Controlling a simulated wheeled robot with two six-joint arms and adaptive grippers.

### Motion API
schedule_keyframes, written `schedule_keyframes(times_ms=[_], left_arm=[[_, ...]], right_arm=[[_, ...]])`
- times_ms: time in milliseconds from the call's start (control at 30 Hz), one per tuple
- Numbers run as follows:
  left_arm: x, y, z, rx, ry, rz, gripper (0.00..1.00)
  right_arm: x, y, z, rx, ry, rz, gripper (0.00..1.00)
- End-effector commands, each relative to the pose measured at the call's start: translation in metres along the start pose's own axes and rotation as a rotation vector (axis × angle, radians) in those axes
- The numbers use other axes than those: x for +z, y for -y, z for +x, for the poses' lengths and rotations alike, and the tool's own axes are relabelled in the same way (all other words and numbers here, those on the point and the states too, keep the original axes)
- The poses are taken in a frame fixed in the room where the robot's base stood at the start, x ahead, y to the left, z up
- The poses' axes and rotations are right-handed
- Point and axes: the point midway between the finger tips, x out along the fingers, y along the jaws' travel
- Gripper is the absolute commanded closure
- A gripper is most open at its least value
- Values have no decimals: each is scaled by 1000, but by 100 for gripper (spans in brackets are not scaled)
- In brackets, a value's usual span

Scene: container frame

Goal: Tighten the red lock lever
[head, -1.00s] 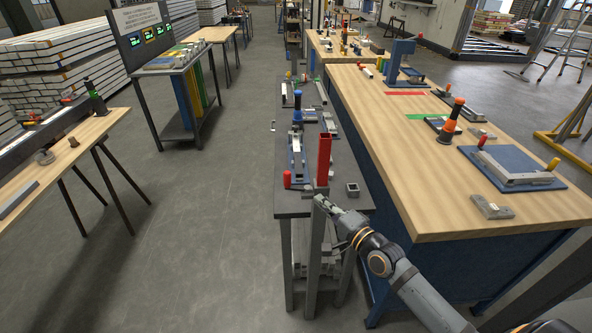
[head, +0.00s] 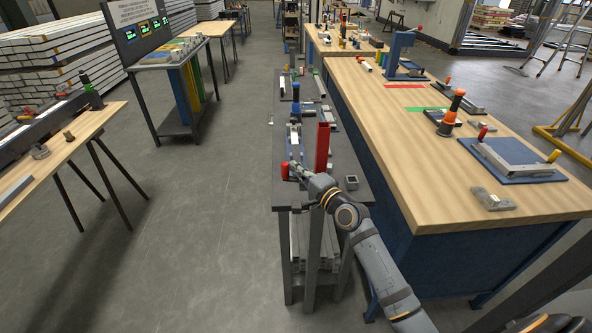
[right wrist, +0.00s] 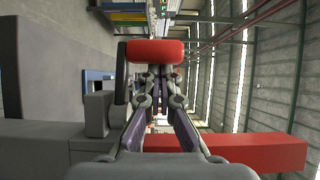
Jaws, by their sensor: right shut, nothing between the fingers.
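The red lock lever (head: 285,171) stands at the near left of the narrow dark bench, its red grip upright. In the right wrist view the red grip (right wrist: 155,51) lies across the view just beyond my fingertips. My right gripper (head: 296,169) is beside the grip, to its right in the head view. It also shows in the right wrist view (right wrist: 155,73), shut with nothing held. Whether the fingertips touch the grip I cannot tell. My left gripper is not in view.
A tall red post (head: 322,147) stands just right of my gripper; it also fills the lower right of the wrist view (right wrist: 245,150). A blue-topped clamp (head: 295,110) stands behind. A small square tube (head: 351,183) lies at right. A wooden-topped bench (head: 430,180) borders the right side.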

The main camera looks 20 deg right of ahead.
Motion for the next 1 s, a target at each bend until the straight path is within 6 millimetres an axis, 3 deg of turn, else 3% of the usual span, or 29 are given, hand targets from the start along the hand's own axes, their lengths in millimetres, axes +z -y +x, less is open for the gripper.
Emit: schedule_keyframes(times_ms=[300, 467, 1000], left_arm=[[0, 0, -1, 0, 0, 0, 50], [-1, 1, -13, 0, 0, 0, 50], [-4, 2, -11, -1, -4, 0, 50]], right_arm=[[0, 0, 1, 1, 0, 0, 100], [12, 3, -7, 2, 0, 3, 100], [12, 0, -7, 1, 0, 1, 100]])
